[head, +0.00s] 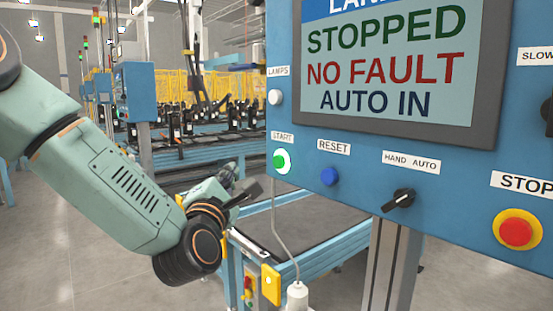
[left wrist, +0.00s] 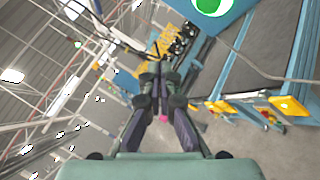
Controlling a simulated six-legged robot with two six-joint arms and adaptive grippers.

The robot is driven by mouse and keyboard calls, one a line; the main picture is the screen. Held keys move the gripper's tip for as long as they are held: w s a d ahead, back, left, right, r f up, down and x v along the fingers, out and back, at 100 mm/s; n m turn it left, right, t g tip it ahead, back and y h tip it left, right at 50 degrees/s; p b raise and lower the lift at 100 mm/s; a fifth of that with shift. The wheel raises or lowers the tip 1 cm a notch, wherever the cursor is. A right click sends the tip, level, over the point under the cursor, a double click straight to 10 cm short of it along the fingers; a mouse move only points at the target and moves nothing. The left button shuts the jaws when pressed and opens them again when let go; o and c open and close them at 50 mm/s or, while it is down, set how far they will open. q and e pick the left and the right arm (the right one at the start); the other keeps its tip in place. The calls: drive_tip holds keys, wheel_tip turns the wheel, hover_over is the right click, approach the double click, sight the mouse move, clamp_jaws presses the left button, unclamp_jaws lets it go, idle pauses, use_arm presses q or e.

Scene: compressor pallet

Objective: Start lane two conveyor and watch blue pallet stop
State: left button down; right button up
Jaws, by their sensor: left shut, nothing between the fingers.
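The blue control panel (head: 300,205) fills the right of the head view. Its screen (head: 385,75) reads STOPPED, NO FAULT, AUTO IN; the top line is cut off. The green START button (head: 281,161) sits at the panel's lower left and shows at the top of the left wrist view (left wrist: 211,4). My left gripper (head: 248,190) is shut and empty, a little below and left of the START button and apart from it. Its closed fingers also show in the left wrist view (left wrist: 157,88). A blue-framed conveyor (head: 335,245) runs below the panel. I cannot pick out a blue pallet.
A blue RESET button (head: 329,176), HAND AUTO switch (head: 400,199) and red STOP button (head: 516,232) share the panel. A white lamp button (head: 275,97) is above START. A grey cable (head: 280,235) hangs below. Open floor (head: 90,250) lies left.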

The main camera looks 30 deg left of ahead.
sight(278, 162)
use_arm(q)
drive_tip(key=shift+a+f, duration=0.1)
drive_tip(key=shift+f, duration=0.05)
drive_tip(key=shift+w, duration=0.1)
drive_tip(key=w+d+b, duration=0.1)
drive_tip(key=w+d, duration=0.2)
drive_tip(key=w, duration=0.5)
drive_tip(key=shift+d, duration=0.25)
drive_tip(key=shift+w+d+b, duration=0.1)
drive_tip(key=shift+w+b, duration=0.05)
drive_tip(key=shift+b, duration=0.15)
idle(1.2)
drive_tip(key=shift+w+d, duration=0.15)
drive_tip(key=shift+w, duration=0.15)
